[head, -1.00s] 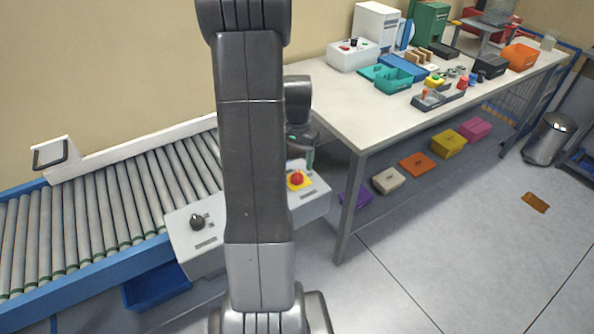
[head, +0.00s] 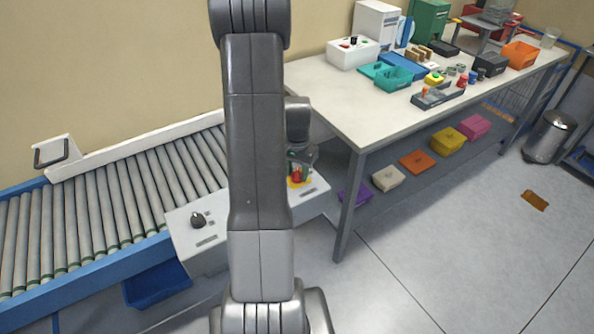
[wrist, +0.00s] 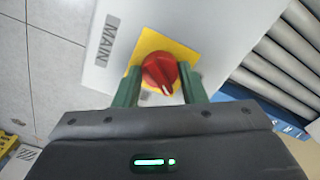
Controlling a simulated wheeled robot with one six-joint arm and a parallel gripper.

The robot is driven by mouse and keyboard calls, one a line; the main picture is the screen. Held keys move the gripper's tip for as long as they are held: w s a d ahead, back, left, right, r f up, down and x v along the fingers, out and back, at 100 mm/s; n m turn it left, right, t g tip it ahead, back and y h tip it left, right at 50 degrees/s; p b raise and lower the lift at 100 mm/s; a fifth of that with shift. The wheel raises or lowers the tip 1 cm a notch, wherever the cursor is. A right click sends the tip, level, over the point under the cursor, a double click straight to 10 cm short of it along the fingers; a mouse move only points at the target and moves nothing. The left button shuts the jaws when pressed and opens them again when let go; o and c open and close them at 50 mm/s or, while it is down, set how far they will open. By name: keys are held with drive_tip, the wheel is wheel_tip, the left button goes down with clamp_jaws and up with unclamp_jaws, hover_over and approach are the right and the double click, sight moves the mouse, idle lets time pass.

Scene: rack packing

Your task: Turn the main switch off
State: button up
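The main switch is a red rotary knob (wrist: 158,71) on a yellow plate (wrist: 150,42), on a pale panel marked MAIN. A white mark on the knob points toward the bottom of the wrist view, slightly right. In the head view, the knob (head: 296,175) is partly hidden by my gripper (head: 301,160). In the wrist view, the two green fingers of my gripper (wrist: 161,84) stand apart, one on each side of the knob. They are very close to its sides; I cannot tell whether they touch it.
A dark selector knob (head: 198,220) sits on the same control panel (head: 210,242), left of my arm. A roller conveyor (head: 100,205) runs behind the panel. A workbench (head: 345,105) with bins and parts stands to the right, its leg near the panel.

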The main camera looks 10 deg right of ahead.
sight(297, 172)
drive_tip(key=shift+n, duration=0.3)
drive_tip(key=shift+f+n+b, duration=0.1)
drive_tip(key=shift+n+b, duration=0.8)
drive_tip(key=shift+n, duration=0.3)
drive_tip(key=shift+n+b, duration=0.7)
drive_tip(key=shift+n, duration=1.3)
drive_tip(key=o, duration=1)
wheel_tip(297, 172, up, 14)
drive_tip(key=shift+r+b, duration=0.1)
drive_tip(key=shift+b, duration=0.25)
